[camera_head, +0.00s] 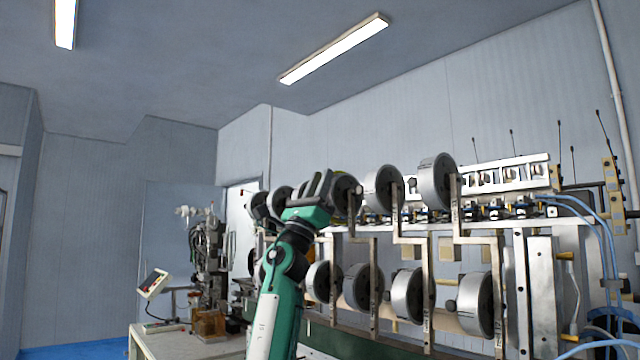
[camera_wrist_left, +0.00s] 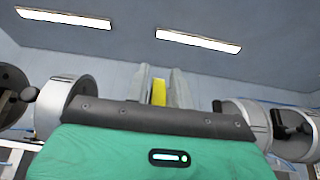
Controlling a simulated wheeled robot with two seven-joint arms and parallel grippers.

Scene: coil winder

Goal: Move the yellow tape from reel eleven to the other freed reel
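My left gripper (camera_head: 318,186) is raised at the upper row of reels on the winder, in front of a dark-faced reel (camera_head: 345,196). In the left wrist view its two grey fingers (camera_wrist_left: 159,88) point up and away, with the yellow tape (camera_wrist_left: 159,92) between them. The tape fills the narrow gap, and the fingers look shut on it. In the head view only a thin yellow-green edge shows by the fingertips; the gripper hides the rest. I cannot read any reel numbers. My right gripper is not in view.
Upper reels (camera_head: 436,182) stand close on the right, and more lie to the left. A lower row of reels (camera_head: 476,304) hangs on metal brackets. In the left wrist view, reels (camera_wrist_left: 246,120) flank the gripper on both sides. Above it is open room.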

